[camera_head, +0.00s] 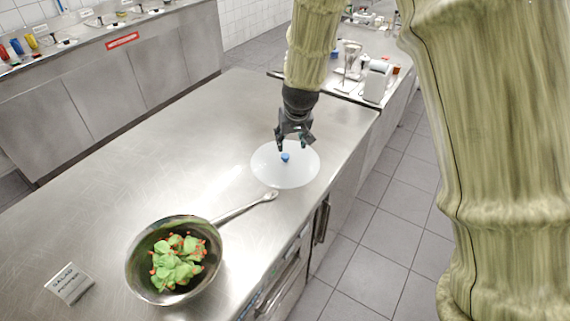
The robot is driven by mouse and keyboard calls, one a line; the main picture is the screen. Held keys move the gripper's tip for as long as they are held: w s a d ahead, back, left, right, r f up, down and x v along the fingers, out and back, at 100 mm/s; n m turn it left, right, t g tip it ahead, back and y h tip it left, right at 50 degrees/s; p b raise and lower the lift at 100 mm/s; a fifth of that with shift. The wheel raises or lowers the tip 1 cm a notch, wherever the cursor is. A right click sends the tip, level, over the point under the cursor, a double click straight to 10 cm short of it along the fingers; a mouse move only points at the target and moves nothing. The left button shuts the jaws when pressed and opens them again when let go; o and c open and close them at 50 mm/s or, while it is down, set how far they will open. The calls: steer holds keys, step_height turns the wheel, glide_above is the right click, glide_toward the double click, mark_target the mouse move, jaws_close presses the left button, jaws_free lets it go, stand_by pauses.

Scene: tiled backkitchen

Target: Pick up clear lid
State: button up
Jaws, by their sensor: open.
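The clear lid (272,177) is a pale, see-through disc with a small blue knob (285,157) at its middle. It lies on the steel counter near the counter's right edge. My gripper (293,145) is open and points down just above the blue knob, with its fingers on either side of it in the picture. I cannot tell whether the fingers touch the knob or the lid.
A metal pan (134,262) of green and red salad stands on the steel counter (130,160), its handle (245,207) reaching toward the lid. A small sign (69,284) stands left of it. Appliances stand on a counter behind. The counter's left part is clear.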

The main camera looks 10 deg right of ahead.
mark_target(285, 155)
steer(key=x, duration=0.2)
steer(key=p+x, duration=0.1)
steer(key=x, duration=0.1)
steer(key=shift+w+a, duration=0.1)
steer(key=shift+a, duration=0.15)
steer(key=shift+p+x, duration=1.6)
steer(key=shift+x, duration=1.65)
steer(key=shift+a, duration=0.15)
jaws_close()
